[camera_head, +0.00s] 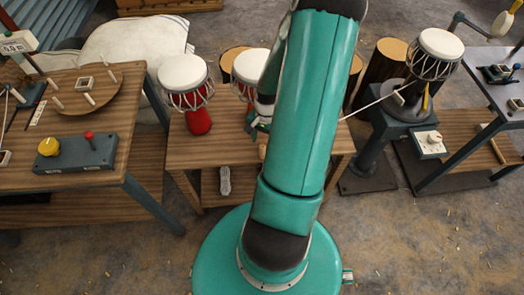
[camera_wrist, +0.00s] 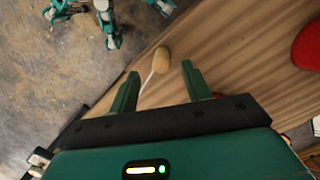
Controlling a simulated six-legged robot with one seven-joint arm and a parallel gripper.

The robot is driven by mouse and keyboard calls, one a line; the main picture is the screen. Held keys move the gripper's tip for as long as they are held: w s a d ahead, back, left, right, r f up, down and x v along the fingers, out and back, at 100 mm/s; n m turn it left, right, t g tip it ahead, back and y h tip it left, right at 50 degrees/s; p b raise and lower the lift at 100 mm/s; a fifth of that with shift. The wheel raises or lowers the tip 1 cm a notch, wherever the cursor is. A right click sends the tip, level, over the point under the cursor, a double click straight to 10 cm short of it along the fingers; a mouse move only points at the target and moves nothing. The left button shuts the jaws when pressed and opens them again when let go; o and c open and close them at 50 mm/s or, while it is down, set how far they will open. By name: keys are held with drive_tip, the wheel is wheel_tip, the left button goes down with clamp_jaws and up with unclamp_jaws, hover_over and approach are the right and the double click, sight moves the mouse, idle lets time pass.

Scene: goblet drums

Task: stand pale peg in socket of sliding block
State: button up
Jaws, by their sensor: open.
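Several small pale pegs lie or stand on and around a round wooden board (camera_head: 103,104) on the left table; one pale peg (camera_head: 89,99) is near a small square socket block (camera_head: 84,83). Another small square socket piece (camera_head: 4,158) is at the left picture edge. I cannot tell which is the sliding block. My gripper (camera_wrist: 160,88) is open, its fingers apart over the middle wooden table. A beater with a tan head (camera_wrist: 162,60) and pale handle lies beyond and between the fingertips, not gripped. In the head view my arm mostly hides the gripper.
A red-footed drum (camera_head: 198,122) stands on the middle table (camera_head: 225,152); its red foot (camera_wrist: 308,45) shows in the wrist view. Another drum (camera_head: 435,55) stands on the right pedestal. A box with a yellow knob (camera_head: 49,146) sits on the left table. The front floor is mostly clear.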

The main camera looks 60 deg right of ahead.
sight(262, 146)
drive_tip(key=f, duration=0.5)
drive_tip(key=shift+a, duration=0.3)
clamp_jaws()
